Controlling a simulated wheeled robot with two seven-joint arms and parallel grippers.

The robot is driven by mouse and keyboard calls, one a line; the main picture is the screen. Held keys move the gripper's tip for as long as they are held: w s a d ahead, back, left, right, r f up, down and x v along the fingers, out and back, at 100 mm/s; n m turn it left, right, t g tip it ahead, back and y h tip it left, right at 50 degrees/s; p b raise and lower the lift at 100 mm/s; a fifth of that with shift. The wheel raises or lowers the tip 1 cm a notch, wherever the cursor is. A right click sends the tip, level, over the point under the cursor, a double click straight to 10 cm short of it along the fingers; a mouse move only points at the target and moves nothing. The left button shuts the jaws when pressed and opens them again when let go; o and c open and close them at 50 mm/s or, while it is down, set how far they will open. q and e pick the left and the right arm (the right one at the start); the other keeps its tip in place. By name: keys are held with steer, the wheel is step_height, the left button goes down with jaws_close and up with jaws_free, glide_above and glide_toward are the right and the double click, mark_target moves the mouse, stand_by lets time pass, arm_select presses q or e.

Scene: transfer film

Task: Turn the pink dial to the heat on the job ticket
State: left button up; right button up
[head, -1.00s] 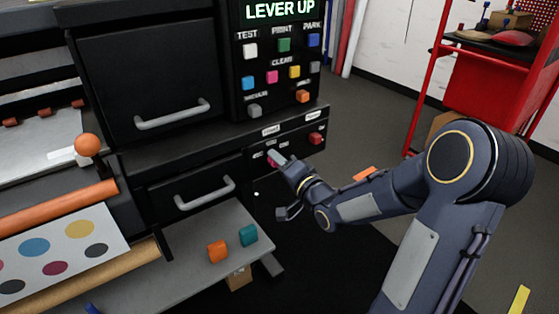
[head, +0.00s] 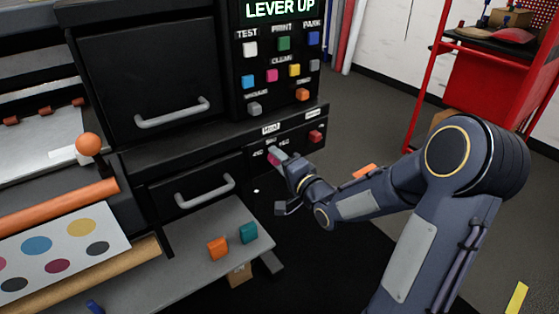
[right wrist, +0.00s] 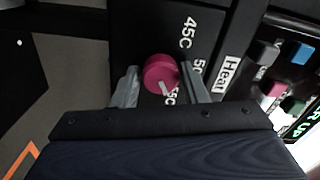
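The pink dial (right wrist: 160,73) sits on a black panel in the right wrist view, beside a white "Heat" label (right wrist: 230,72). Marks around it read 45C, a partly hidden 50, and one ending in 5C. The dial's white pointer line faces that last mark. My right gripper (right wrist: 163,84) has one finger on each side of the dial; a small gap shows at the left finger, and contact at the right finger is unclear. In the head view my right gripper (head: 277,157) is at the panel and mostly hides the dial. No job ticket can be made out. My left gripper is out of view.
Coloured buttons (head: 272,76) stand above under a "LEVER UP" display (head: 280,9). A red knob (head: 315,136) is right of the dial. A drawer handle (head: 205,190) is to the left. Orange (head: 217,248) and teal (head: 248,232) blocks lie on the lower shelf.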

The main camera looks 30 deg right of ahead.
steer(key=shift+o, duration=1.4)
steer(key=shift+s, duration=0.1)
steer(key=s+p, duration=0.1)
steer(key=s, duration=0.6)
steer(key=shift+s+d, duration=0.3)
